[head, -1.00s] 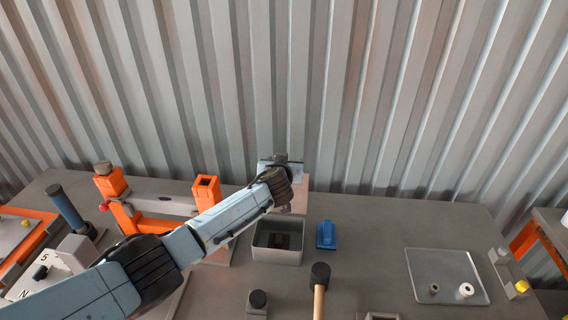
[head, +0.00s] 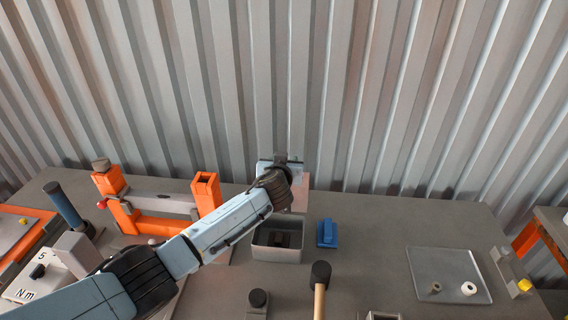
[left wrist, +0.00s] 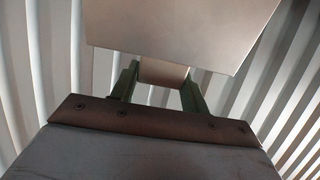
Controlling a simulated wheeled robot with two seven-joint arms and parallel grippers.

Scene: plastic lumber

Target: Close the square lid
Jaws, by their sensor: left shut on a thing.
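The open grey square box (head: 278,253) stands on the table below my left gripper, with a dark thing inside it. A pale pinkish flat panel, which looks like the square lid (head: 301,198), shows upright behind the box, partly hidden by my wrist. In the left wrist view the pale lid (left wrist: 180,35) fills the top. My left gripper (head: 281,160) is above and behind the box; its green fingers (left wrist: 160,85) are shut on a narrow part below the lid's broad face. Whether the lid is joined to the box is hidden. My right gripper is not in view.
A blue part (head: 327,233) stands right of the box. A mallet (head: 320,285) lies in front. An orange frame (head: 160,215) stands left. A clear plate (head: 447,275) with small rings is at right. A corrugated metal wall (head: 400,90) rises behind the table.

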